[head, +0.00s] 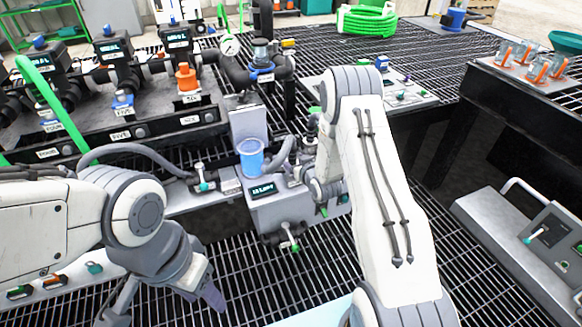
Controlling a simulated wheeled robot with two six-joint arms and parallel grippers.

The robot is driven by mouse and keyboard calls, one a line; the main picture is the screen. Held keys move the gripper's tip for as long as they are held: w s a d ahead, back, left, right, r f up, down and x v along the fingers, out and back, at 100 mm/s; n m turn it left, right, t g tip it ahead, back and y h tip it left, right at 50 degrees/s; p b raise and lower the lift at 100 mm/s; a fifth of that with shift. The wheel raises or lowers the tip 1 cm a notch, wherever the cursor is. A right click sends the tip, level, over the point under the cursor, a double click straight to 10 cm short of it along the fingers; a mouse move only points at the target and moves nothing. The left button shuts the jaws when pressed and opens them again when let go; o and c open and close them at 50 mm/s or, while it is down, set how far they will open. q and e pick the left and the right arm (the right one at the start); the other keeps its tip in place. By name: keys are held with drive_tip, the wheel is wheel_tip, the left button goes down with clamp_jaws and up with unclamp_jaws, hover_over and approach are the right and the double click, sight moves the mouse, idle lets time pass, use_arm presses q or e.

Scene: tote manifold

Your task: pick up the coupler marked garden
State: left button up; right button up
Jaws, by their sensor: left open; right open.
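No marking that reads garden is legible, so I cannot tell which coupler it names. An orange coupler (187,77) stands on the manifold (150,124) at the upper left, above a plate that seems to read SIX. A blue coupler (122,103) sits left of it, above a plate reading FIVE. Several orange and clear fittings (536,70) stand on the right bench. My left gripper (160,306) is at the lower left over the grating, open and empty, well short of the manifold.
A grey box with a small display (263,190) and a blue cup (250,158) stand at centre. A gauge (229,45) and dark pipes are behind. A green hose coil (367,19) lies at the back. Grey console (543,243) is at right. Open grating (235,285) lies between.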

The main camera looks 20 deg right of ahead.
sight(289, 155)
drive_tip(key=b+x, duration=0.1)
drive_tip(key=x, duration=0.4)
drive_tip(key=shift+w+r, duration=0.15)
clamp_jaws()
